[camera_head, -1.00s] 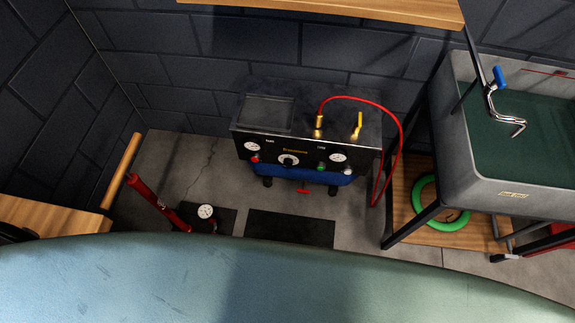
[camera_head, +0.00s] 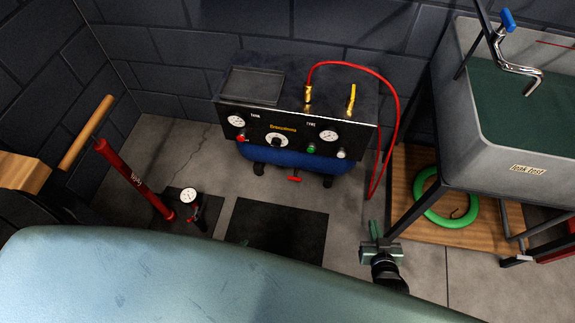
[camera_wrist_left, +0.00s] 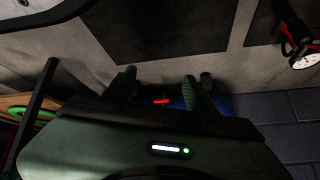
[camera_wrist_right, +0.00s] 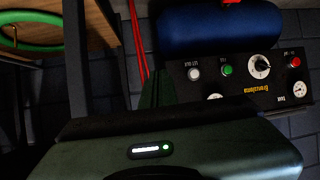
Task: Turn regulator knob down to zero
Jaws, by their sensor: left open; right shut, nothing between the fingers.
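The regulator knob (camera_head: 277,141) is a round knob on a pale dial, in the middle of the compressor's black front panel (camera_head: 262,128). It also shows in the right wrist view (camera_wrist_right: 259,66), upside down and right of the fingers. My right gripper (camera_head: 374,238) is shut and empty, in front of the compressor and to its lower right, apart from the knob. Its closed green fingers show in the right wrist view (camera_wrist_right: 157,90). My left gripper (camera_wrist_left: 161,88) is open and empty in its wrist view, with the compressor's red drain valve (camera_wrist_left: 161,101) beyond the fingers.
Gauges, a red button (camera_head: 241,138) and a green button (camera_head: 311,148) flank the knob. A red hose (camera_head: 395,115) hangs at the compressor's right. A wash-tank stand (camera_head: 412,205) stands close to my right gripper. A red floor pump (camera_head: 133,178) stands at left.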

